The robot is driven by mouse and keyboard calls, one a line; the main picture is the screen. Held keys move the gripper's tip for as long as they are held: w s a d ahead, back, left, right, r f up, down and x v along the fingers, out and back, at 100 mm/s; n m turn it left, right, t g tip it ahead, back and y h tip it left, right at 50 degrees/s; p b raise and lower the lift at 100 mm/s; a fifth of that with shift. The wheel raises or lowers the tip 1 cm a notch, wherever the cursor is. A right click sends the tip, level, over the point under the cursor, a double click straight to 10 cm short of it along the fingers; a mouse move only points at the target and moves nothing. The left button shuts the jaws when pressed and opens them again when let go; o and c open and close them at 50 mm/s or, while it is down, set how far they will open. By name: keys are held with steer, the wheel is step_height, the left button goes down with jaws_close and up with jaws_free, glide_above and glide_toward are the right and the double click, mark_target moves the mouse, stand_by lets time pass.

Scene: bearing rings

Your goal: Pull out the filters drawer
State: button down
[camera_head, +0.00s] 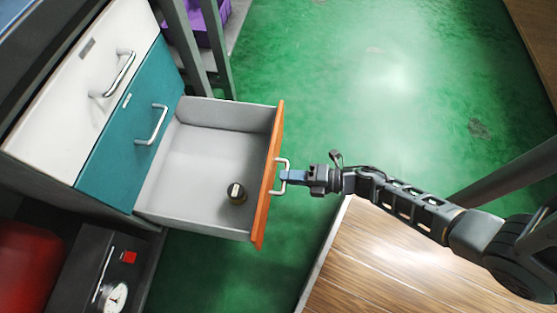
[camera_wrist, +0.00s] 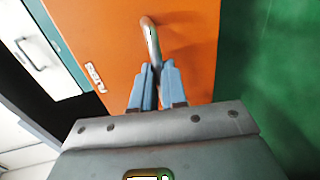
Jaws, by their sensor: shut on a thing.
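A drawer with an orange front (camera_head: 267,185) stands pulled out from the cabinet in the head view, its light grey inside showing. A small dark cylinder with a pale top (camera_head: 236,192) stands inside it, near the front. My gripper (camera_head: 285,177) is shut on the drawer's metal handle (camera_head: 281,162). In the wrist view the blue fingers (camera_wrist: 155,85) close around the handle (camera_wrist: 150,38) in front of the orange face (camera_wrist: 190,45). A small label (camera_wrist: 95,76) is on that face, too small to read.
Above the open drawer are a shut teal drawer (camera_head: 125,135) and a shut white drawer (camera_head: 75,80). A wooden surface (camera_head: 400,265) lies at lower right. Green floor (camera_head: 350,60) is open beyond the orange front. A gauge (camera_head: 114,297) is at lower left.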

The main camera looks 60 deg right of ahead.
steer(key=shift+s, duration=0.25)
steer(key=c, duration=1.2)
jaws_free()
steer(key=shift+p+v, duration=0.65)
steer(key=shift+v, duration=3.25)
